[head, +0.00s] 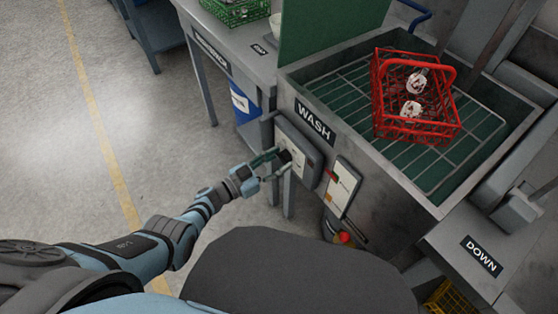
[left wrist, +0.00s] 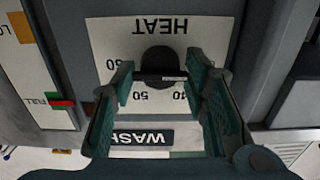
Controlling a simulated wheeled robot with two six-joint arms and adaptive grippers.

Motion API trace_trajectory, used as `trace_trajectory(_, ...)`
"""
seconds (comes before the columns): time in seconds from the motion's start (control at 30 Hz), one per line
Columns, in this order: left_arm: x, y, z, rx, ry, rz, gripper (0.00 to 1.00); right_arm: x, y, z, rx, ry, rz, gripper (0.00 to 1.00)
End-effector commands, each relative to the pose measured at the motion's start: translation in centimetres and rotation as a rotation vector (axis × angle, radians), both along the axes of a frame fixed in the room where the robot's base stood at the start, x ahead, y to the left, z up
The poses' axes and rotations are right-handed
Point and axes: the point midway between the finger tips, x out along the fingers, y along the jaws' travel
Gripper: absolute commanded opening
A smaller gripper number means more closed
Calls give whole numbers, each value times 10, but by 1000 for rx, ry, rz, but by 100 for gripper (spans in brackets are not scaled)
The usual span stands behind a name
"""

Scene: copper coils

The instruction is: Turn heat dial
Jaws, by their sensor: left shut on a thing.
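The heat dial (left wrist: 158,62) is a dark round knob with a crossbar, on a pale panel (left wrist: 115,36) marked HEAT with numbers around it. The lettering is upside down in the left wrist view. My left gripper (left wrist: 161,80) has its green fingers on both sides of the dial and is shut on its crossbar. In the head view my left gripper (head: 279,164) reaches the control box (head: 312,160) on the front of the wash station, and its fingers partly hide the dial. My right gripper is not in view.
A second panel (head: 342,188) with a red lever is right of the control box. A red button (head: 345,238) is below. Open floor lies left.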

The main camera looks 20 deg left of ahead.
Motion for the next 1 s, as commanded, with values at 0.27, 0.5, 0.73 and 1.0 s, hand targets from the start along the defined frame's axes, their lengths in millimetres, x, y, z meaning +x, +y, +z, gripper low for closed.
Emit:
trace_trajectory(0.27,-3,0,-5,-11,23,-1,13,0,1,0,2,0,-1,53)
trace_trajectory(0.5,-3,0,-5,-9,23,-1,42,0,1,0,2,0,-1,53)
trace_trajectory(0.73,-2,-1,-3,-12,17,-2,62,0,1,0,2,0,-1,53)
trace_trajectory(1.0,-5,3,-2,-11,15,-1,62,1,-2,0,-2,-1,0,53)
